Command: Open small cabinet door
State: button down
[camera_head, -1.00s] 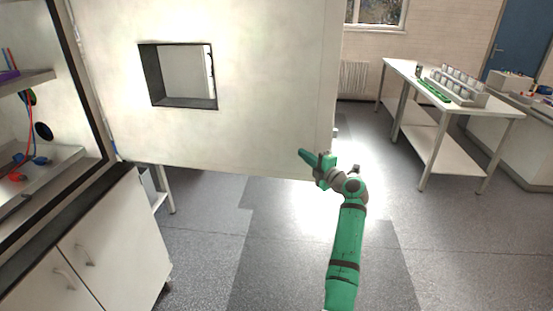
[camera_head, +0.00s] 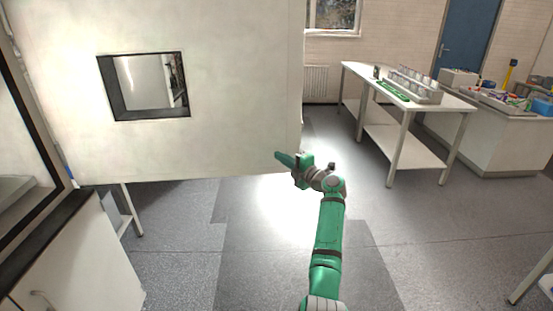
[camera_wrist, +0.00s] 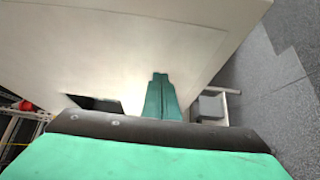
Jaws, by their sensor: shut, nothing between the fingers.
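The cabinet door (camera_head: 225,100) is a large pale panel with a dark-framed square window (camera_head: 149,86). It stands swung out wide from the cabinet (camera_head: 35,150) at the left. My gripper (camera_head: 279,156) is at the door's lower right corner in the head view, its fingers pointing left across the panel. In the wrist view the green fingers (camera_wrist: 160,80) are together, with nothing between them, and lie in front of the pale door (camera_wrist: 130,40). I cannot tell whether they touch it. Part of the window (camera_wrist: 95,103) shows at the lower left there.
A white lower cupboard (camera_head: 85,265) stands below the cabinet. A white bench (camera_head: 450,102) with a rack of containers (camera_head: 415,85) stands at the back right, beside a counter (camera_head: 500,140). The grey floor right of my arm is clear. A table corner (camera_head: 535,280) shows at the lower right.

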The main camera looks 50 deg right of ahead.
jog(key=s+d, duration=0.3)
jog(key=s, duration=0.7)
jog(key=shift+s, duration=0.4)
